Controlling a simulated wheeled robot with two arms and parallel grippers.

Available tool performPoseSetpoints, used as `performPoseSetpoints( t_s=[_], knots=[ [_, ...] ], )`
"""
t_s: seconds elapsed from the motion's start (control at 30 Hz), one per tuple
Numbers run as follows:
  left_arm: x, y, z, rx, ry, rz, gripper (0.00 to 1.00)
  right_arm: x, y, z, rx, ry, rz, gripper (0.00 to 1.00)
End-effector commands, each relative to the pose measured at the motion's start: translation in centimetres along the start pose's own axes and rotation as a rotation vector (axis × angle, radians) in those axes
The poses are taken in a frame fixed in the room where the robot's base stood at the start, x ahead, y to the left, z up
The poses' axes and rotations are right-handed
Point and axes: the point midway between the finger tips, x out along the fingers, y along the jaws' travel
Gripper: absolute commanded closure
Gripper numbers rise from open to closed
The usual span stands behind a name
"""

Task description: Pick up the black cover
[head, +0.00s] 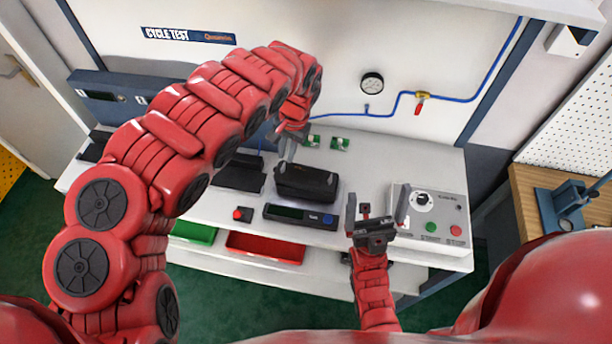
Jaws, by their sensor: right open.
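The black cover (306,184), a dark rounded box shape, sits on the white bench near its middle. My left arm arches over the bench from the left, and my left gripper (288,150) points down just behind the cover's left end. Its fingers are small and partly hidden, so I cannot tell whether they are open or touch the cover. My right gripper (376,218) is open and empty, with its fingers pointing up and apart.
A grey control box (445,213) with a dial and buttons stands at right. A display unit (300,216) and a red button (242,214) lie in front of the cover. A dark tray (240,175) is left of it. Green boards (340,144) lie behind.

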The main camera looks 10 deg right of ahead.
Motion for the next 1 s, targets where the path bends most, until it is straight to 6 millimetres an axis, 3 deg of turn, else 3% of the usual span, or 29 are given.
performPoseSetpoints(
  t_s=[0.03,0.3,0.53,0.63,1.0],
  knots=[
    [0.4,0.2,0.1,0.001,-0.005,0.005,0.82,0.9,0.0,-0.2,0.0,0.001,0.0,0.0],
    [2.8,0.0,0.0,0.0,-0.001,0.001,0.82,1.4,0.1,-0.2,0.0,0.001,0.0,0.0],
    [2.9,0.0,0.0,-0.001,0.0,0.0,0.84,1.4,0.1,-0.2,0.0,0.001,0.0,0.0],
    [2.9,0.0,0.0,-0.001,-0.001,0.0,1.0,1.4,0.1,-0.2,0.0,0.001,0.0,0.0],
    [2.9,0.0,0.0,-0.001,-0.001,0.0,1.0,1.4,0.1,-0.2,0.0,0.001,0.0,0.0]
  ],
)
